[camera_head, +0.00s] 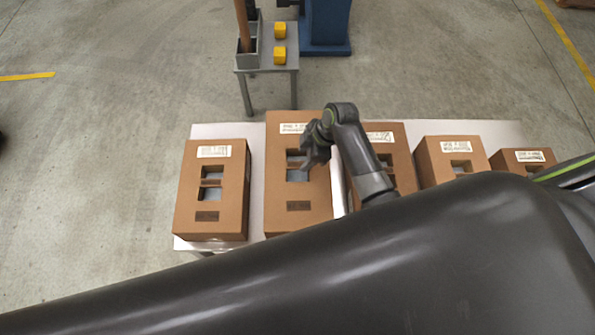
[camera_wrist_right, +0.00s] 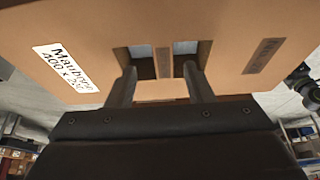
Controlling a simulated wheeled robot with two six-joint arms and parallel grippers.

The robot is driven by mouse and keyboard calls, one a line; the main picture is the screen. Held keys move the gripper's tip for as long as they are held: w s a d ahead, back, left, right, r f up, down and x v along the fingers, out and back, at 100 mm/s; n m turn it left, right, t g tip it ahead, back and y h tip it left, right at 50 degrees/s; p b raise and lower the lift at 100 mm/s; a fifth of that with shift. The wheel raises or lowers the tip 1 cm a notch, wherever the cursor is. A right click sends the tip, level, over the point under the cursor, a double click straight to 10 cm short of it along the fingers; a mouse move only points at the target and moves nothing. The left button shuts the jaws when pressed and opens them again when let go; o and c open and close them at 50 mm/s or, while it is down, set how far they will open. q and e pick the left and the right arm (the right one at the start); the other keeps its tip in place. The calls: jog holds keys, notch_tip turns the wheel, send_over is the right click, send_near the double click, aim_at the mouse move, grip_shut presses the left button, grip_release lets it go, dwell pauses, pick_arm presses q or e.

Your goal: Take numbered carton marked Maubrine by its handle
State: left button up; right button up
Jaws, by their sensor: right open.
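A tall brown carton (camera_head: 315,222) stands second from the left on the table in the head view. It also fills the upper part of the right wrist view (camera_wrist_right: 230,20), where its white label (camera_wrist_right: 67,70) starts with "Maub" and has numbers below. Its handle is a cardboard strip (camera_wrist_right: 164,62) between two cut-out openings. My right gripper (camera_head: 308,152) is in front of the carton. In the wrist view the open fingers (camera_wrist_right: 160,70) are on either side of the strip, their tips at the openings. How deep they reach is unclear. My left gripper is not in view.
Similar labelled cartons stand at the left (camera_head: 212,228), behind my right arm (camera_head: 402,140), and at the right (camera_head: 463,146) and far right (camera_head: 510,160). They share a pale table (camera_head: 205,131). A grey stand (camera_head: 283,60) with yellow blocks is behind it.

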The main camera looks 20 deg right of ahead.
aim_at(298, 164)
jog(key=shift+a+x, duration=0.1)
jog(key=shift+x, duration=1.2)
jog(key=shift+a+x, duration=0.15)
jog(key=shift+x, duration=1.1)
jog(key=shift+s, duration=0.15)
grip_shut()
jog(key=shift+r+p, duration=0.1)
jog(key=shift+p, duration=0.2)
